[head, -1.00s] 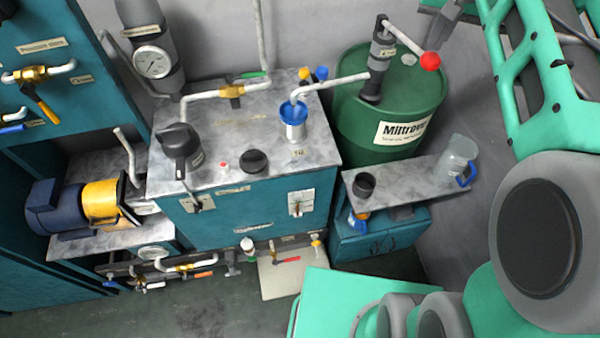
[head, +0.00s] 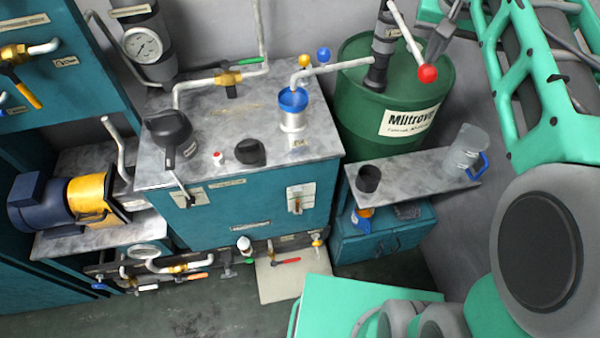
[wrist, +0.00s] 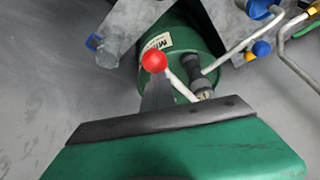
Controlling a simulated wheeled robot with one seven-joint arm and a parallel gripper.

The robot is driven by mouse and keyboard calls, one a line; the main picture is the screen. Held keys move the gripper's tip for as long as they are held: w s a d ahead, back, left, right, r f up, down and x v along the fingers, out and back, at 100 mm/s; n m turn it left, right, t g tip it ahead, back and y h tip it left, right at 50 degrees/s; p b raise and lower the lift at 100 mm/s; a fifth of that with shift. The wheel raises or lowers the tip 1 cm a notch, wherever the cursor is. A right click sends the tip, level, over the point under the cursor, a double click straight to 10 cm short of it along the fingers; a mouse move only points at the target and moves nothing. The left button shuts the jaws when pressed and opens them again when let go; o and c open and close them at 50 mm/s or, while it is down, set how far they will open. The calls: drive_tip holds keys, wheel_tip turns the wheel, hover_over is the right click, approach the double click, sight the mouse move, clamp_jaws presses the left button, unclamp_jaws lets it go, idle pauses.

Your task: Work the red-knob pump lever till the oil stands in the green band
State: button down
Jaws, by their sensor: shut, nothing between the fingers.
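The red knob (head: 427,74) is on the end of the white pump lever (head: 405,30), which slopes down from the dark pump head (head: 380,50) on the green drum (head: 350,105). My gripper (head: 436,50) is shut and empty, its fingertips close above and beside the knob. In the wrist view the gripper (wrist: 157,88) points at the red knob (wrist: 154,61); whether they touch I cannot tell. The pump's spout ends above a blue-topped funnel (head: 293,100) on the tank (head: 250,205). A pale gauge plate (head: 300,198) is on the tank front; its oil level and green band are too small to read.
A bench (head: 415,172) beside the drum holds a clear jug (head: 467,150) and a dark cup (head: 368,178). A blue and yellow motor (head: 60,200) stands left of the tank. Valves and pipes (head: 170,267) run low along its front. The floor in front is mostly clear.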

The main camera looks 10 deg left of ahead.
drive_tip(key=shift+f+b, duration=0.3)
drive_tip(key=shift+f, duration=0.45)
drive_tip(key=shift+r, duration=0.1)
wheel_tip(320, 180, up, 14)
drive_tip(key=p, duration=1.3)
drive_tip(key=shift+r, duration=0.1)
